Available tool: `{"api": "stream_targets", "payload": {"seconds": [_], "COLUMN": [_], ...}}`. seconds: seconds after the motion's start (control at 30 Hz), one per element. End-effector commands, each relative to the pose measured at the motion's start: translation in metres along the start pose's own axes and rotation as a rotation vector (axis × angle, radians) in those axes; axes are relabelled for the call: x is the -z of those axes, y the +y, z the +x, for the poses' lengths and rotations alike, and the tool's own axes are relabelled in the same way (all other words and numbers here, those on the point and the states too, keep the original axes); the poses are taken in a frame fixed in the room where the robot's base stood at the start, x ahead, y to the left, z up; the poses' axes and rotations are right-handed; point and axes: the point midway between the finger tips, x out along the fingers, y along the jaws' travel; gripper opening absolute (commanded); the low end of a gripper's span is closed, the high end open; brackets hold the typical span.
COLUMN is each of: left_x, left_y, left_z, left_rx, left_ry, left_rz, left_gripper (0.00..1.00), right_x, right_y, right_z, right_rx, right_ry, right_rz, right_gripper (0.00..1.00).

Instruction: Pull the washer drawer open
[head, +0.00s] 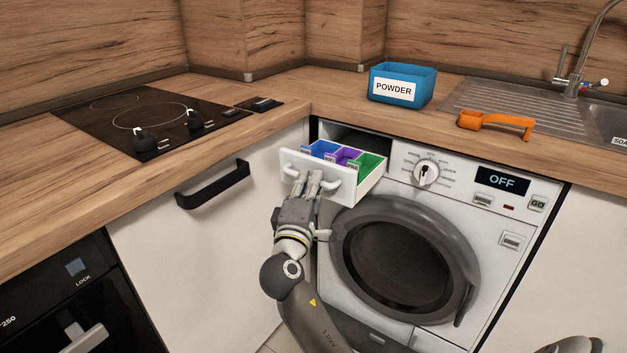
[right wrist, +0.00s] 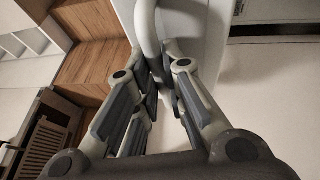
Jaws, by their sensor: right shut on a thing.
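The washer drawer (head: 355,191) stands pulled out of the upper left of the white washer (head: 502,231). Its blue, purple and green compartments show from above. My right gripper (head: 308,184) is at the drawer's front and shut on its curved white handle (head: 334,184). In the right wrist view the handle (right wrist: 147,35) runs in between the fingers of my right gripper (right wrist: 163,85). The fingers hide part of the handle. My left gripper is not in view.
The round washer door (head: 398,258) is closed, below and right of the drawer. A cabinet handle (head: 212,185) juts out to the left. A blue powder box (head: 418,87) and an orange scoop (head: 497,122) are on the counter above.

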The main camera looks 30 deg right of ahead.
Motion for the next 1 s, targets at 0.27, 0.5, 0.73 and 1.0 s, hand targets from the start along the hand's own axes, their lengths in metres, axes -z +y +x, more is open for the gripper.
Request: {"api": "stream_targets", "payload": {"seconds": [0.27,0.5,0.73,1.0], "left_x": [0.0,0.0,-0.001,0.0], "left_y": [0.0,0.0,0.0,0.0], "left_z": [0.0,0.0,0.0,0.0], "left_rx": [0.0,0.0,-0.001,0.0], "left_ry": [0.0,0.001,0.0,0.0], "left_rz": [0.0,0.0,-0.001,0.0], "left_gripper": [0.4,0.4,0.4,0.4], "right_x": [0.0,0.0,0.0,0.001], "right_y": [-0.001,-0.001,0.0,-0.002], "right_z": [-0.001,-0.001,-0.002,-0.041], "right_rx": [0.002,0.002,0.001,0.006], "right_ry": [0.0,0.0,0.001,0.002], "right_rz": [0.0,0.0,0.0,0.001], "right_gripper": [0.0,0.2,0.2,0.2]}}
